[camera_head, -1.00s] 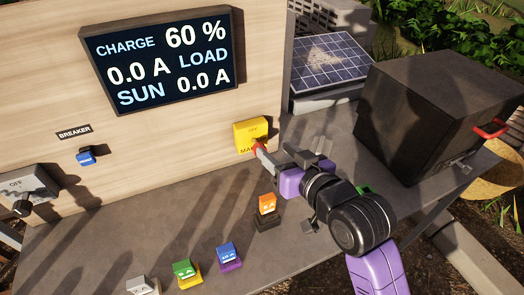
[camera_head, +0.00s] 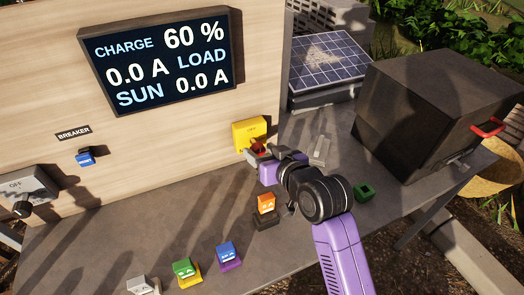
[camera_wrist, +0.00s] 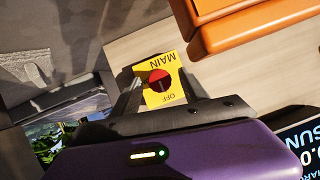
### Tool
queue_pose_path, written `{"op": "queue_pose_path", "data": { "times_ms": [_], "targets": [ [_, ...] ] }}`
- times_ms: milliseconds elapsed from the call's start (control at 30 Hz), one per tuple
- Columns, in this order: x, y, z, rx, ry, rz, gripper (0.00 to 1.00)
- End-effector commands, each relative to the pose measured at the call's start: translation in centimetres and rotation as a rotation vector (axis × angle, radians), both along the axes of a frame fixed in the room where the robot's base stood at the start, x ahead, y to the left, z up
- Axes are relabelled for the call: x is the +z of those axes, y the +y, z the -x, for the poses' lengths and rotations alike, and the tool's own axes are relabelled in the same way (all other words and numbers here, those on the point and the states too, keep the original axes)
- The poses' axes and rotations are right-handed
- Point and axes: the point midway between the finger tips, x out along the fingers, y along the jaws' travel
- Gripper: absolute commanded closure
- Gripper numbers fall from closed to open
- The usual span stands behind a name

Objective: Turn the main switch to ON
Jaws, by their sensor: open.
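The main switch (camera_head: 250,129) is a yellow box on the wooden panel with a red knob (camera_head: 257,146). In the wrist view, the yellow plate (camera_wrist: 151,98) shows upside down, with the labels MAIN and OFF, and the red knob (camera_wrist: 160,80) sits in its middle. My gripper (camera_head: 258,153) is at the switch, low in front of the knob. In the wrist view its dark fingers stand apart on either side of the yellow plate. I cannot tell whether they touch the knob, nor its exact setting.
Blue (camera_head: 228,256) and green (camera_head: 184,271) blocks stand nearer. A dark box (camera_head: 425,110) is right.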

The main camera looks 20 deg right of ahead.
Motion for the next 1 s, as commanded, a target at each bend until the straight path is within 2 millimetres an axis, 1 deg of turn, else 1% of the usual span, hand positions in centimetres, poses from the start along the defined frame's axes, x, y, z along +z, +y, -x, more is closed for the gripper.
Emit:
{"op": "queue_pose_path", "data": {
  "times_ms": [100,133,200,267,300,400,600,767,1000],
  "targets": [
    [0.02,0.0,0.01,0.0,-0.001,0.0,0.48],
    [0.02,-0.01,0.01,0.0,-0.001,0.0,0.5],
    [0.03,-0.02,0.02,0.0,-0.001,0.0,0.64],
    [0.03,-0.02,0.02,0.0,-0.001,0.0,0.75],
    [0.03,-0.02,0.02,0.0,-0.001,0.0,0.83],
    [0.04,-0.01,0.03,0.0,-0.001,0.0,1.0],
    [0.05,-0.04,0.03,-0.001,-0.001,-0.006,1.0],
    [0.09,-0.18,0.03,-0.002,-0.002,-0.045,1.0],
    [0.12,-0.4,0.01,-0.004,-0.003,-0.193,1.0]
  ]
}}
